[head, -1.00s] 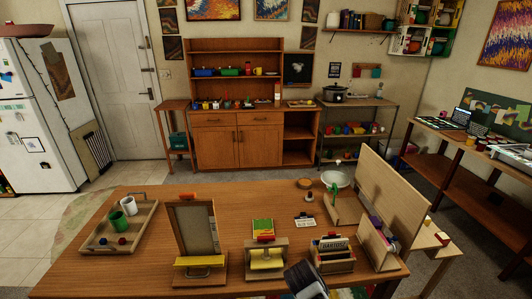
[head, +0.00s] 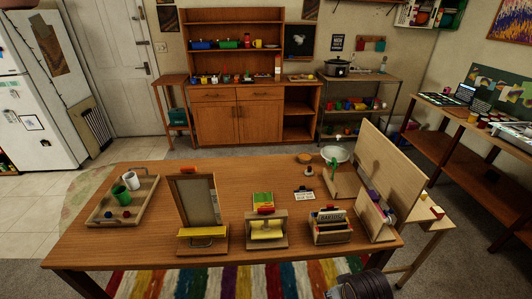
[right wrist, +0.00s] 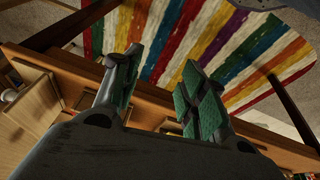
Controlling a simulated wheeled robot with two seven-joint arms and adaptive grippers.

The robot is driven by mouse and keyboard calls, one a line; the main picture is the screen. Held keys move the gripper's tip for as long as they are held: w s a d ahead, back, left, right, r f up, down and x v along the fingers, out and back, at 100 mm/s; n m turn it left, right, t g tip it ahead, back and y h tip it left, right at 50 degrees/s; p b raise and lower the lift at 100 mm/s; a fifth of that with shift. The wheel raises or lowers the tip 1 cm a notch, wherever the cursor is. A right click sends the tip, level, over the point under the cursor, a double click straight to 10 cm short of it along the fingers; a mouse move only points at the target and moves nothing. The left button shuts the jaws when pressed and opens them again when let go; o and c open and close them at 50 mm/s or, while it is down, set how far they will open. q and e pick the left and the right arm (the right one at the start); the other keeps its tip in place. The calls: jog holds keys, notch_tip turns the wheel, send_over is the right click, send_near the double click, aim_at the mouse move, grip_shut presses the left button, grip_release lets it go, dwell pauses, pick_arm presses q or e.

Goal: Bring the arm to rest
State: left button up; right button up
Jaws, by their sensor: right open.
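My right gripper (right wrist: 158,78) shows in the right wrist view with its two green-padded fingers spread apart and nothing between them. The wooden table's edge and the striped rug show beyond the fingers. In the head view only a dark part of my right arm (head: 362,287) shows at the bottom edge, in front of the table's near right side; its fingers are out of the picture there. My left arm and gripper are not in view.
The wooden table (head: 140,238) holds a tray (head: 97,216) with two cups, an upright framed board (head: 177,203), a yellow block holder (head: 283,239), a card box (head: 328,240) and a tall wooden panel (head: 383,165). The striped rug (head: 245,284) in front is clear.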

jog(key=s+d+f+g+b, duration=0.1)
jog(key=s+d+f+b, duration=0.1)
jog(key=f, duration=1.6)
jog(key=s+d+f+b, duration=0.1)
jog(key=s+f+b, duration=0.1)
jog(key=f, duration=1.5)
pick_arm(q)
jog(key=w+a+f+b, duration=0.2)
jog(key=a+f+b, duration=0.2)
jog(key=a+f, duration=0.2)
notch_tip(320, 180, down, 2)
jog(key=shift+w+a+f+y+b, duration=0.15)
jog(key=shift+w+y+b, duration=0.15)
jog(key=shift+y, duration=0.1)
pick_arm(e)
jog(key=s+d+f, duration=0.4)
jog(key=s+f, duration=0.6)
jog(key=f, duration=0.2)
jog(key=s+d+f+g, duration=0.1)
jog(key=s+d+f, duration=0.3)
jog(key=s+f, duration=0.7)
jog(key=shift+d+f+h, duration=0.2)
jog(key=shift+f+h, duration=0.1)
jog(key=shift+f, duration=0.2)
